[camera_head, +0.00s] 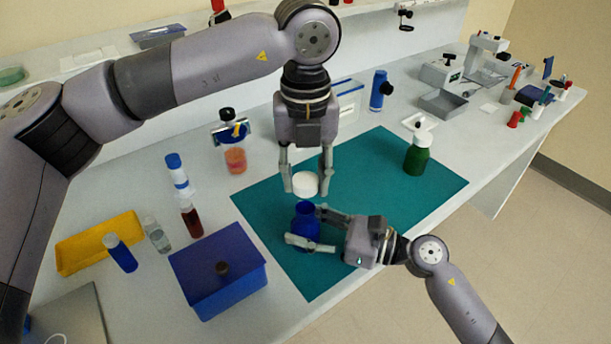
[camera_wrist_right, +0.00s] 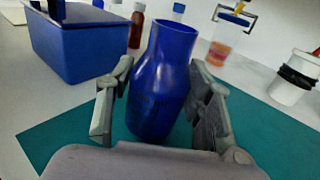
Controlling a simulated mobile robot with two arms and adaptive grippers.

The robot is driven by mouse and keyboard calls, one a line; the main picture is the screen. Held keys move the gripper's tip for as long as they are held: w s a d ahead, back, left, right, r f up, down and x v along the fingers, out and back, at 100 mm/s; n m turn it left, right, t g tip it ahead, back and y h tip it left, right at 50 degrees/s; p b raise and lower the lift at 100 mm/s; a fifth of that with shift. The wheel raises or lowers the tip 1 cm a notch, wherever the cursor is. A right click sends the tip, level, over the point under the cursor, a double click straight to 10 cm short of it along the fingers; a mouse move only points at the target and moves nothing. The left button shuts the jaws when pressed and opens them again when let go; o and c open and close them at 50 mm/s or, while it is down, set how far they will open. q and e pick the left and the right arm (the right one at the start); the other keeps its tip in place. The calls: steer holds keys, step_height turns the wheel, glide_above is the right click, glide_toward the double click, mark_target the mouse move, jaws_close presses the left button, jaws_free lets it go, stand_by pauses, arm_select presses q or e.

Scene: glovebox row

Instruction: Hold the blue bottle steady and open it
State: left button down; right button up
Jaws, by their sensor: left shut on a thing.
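The blue bottle (camera_head: 304,222) stands on the teal mat (camera_head: 375,190), its neck uncovered and its top open. It also shows in the right wrist view (camera_wrist_right: 160,85), between the fingers. My left gripper (camera_head: 305,178) points down and is shut on a white cap (camera_head: 305,184). The cap is just above the bottle's neck, apart from it.
A green bottle with a white cap (camera_head: 417,155) stands at the mat's right. A blue box (camera_head: 220,275), a yellow tray (camera_head: 85,245) and several vials are at the left. A beaker with orange contents (camera_head: 235,158) stands behind. The mat's middle right is clear.

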steer(key=o, duration=0.4)
steer(key=shift+d, duration=0.1)
